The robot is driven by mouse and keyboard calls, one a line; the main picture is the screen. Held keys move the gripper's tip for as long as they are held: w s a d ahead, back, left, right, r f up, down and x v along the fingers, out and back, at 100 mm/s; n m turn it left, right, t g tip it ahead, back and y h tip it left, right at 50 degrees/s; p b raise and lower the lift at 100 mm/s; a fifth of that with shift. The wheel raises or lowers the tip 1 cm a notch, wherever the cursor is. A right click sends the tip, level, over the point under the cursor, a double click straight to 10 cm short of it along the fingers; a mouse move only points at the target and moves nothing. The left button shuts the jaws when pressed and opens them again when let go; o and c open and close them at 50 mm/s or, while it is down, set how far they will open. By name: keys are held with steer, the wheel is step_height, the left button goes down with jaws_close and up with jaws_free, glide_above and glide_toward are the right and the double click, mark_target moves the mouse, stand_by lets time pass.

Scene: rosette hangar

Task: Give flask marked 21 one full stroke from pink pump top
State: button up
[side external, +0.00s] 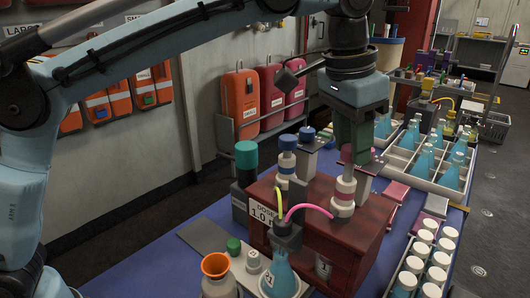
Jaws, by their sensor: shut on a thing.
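The flask marked 21 (279,281) holds blue liquid and stands at the front of the dark red wooden pump box (356,237). A dark cap (286,236) is at its neck, and a pink tube (306,208) and a yellow tube (279,201) reach it. The pink pump top (346,154) sits above a white, pink-banded pump body (344,191) on the box. My gripper (355,150) points down over this pump, its green fingers shut on the pink pump top. The fingers partly hide the top, and how far it is pressed is unclear.
A blue-topped pump (287,142) stands left of the pink one, with a teal-capped bottle (245,153) beyond it. An orange funnel (216,266) is at front left. White-capped jars (426,237) fill a rack at right; a divided tray (403,164) of blue flasks lies behind.

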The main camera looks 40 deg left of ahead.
steer(key=shift+w+f, duration=0.1)
steer(key=shift+f, duration=0.9)
stand_by(0.3)
steer(key=o, duration=0.8)
steer(key=shift+r, duration=0.1)
steer(key=shift+r, duration=2.3)
steer(key=shift+w+d+r, duration=0.1)
steer(key=shift+r, duration=0.55)
steer(key=shift+s+r, duration=0.2)
steer(key=shift+r, duration=0.25)
